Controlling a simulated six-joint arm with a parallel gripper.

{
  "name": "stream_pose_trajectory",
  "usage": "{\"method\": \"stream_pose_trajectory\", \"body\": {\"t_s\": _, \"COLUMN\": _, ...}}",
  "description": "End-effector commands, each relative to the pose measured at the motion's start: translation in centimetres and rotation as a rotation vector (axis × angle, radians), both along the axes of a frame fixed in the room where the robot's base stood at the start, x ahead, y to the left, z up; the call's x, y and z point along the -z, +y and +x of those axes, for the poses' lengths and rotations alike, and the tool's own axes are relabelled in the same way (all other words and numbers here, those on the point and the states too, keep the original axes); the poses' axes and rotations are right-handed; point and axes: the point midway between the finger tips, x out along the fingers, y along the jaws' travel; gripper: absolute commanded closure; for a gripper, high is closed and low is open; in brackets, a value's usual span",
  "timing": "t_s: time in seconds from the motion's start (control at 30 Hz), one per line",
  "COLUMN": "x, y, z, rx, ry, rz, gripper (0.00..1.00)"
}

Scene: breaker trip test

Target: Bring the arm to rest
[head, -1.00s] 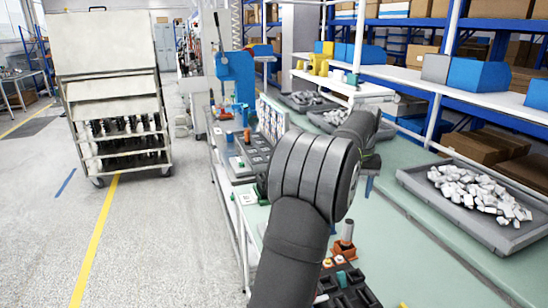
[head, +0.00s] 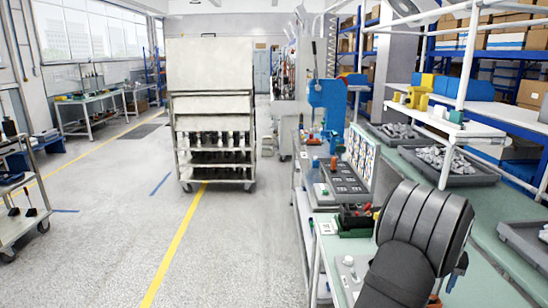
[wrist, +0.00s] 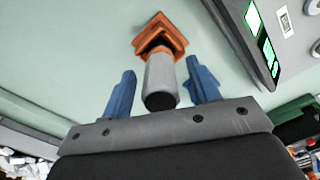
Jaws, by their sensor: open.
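My gripper (wrist: 161,66) shows in the wrist view with its two blue fingers spread apart over the pale green bench top (wrist: 70,50). A grey cylinder with an orange end (wrist: 160,78) shows between the fingers, with a visible gap on each side. I cannot tell whether it is at fingertip depth or beyond. In the head view, my dark grey arm fills the lower right. Only a bit of blue gripper (head: 457,272) shows beside it; the rest is hidden behind the arm.
A grey panel with green-lit windows (wrist: 268,35) is close at the upper right of the wrist view. In the head view, a blue press (head: 327,105) and a black tray (head: 342,178) stand along the bench. Grey parts trays (head: 450,165) lie farther right. A trolley (head: 213,120) stands on open floor.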

Motion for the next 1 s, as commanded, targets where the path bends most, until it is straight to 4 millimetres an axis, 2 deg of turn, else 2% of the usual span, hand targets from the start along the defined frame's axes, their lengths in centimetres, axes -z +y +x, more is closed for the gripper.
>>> {"method": "stream_pose_trajectory", "body": {"t_s": 0.1, "x": 1.6, "y": 0.0, "z": 0.0, "rx": 0.000, "ry": 0.002, "rz": 0.002, "gripper": 0.44}}
{"method": "stream_pose_trajectory", "body": {"t_s": 0.27, "x": 2.6, "y": 0.0, "z": 0.0, "rx": 0.000, "ry": 0.001, "rz": 0.001, "gripper": 0.44}}
{"method": "stream_pose_trajectory", "body": {"t_s": 0.67, "x": 2.3, "y": 0.0, "z": 0.0, "rx": 0.000, "ry": 0.000, "rz": 0.000, "gripper": 0.44}}
{"method": "stream_pose_trajectory", "body": {"t_s": 0.87, "x": 0.7, "y": 0.0, "z": 0.0, "rx": 0.000, "ry": -0.001, "rz": -0.001, "gripper": 0.44}}
{"method": "stream_pose_trajectory", "body": {"t_s": 1.0, "x": -1.8, "y": -0.1, "z": 0.1, "rx": 0.000, "ry": -0.003, "rz": -0.003, "gripper": 0.44}}
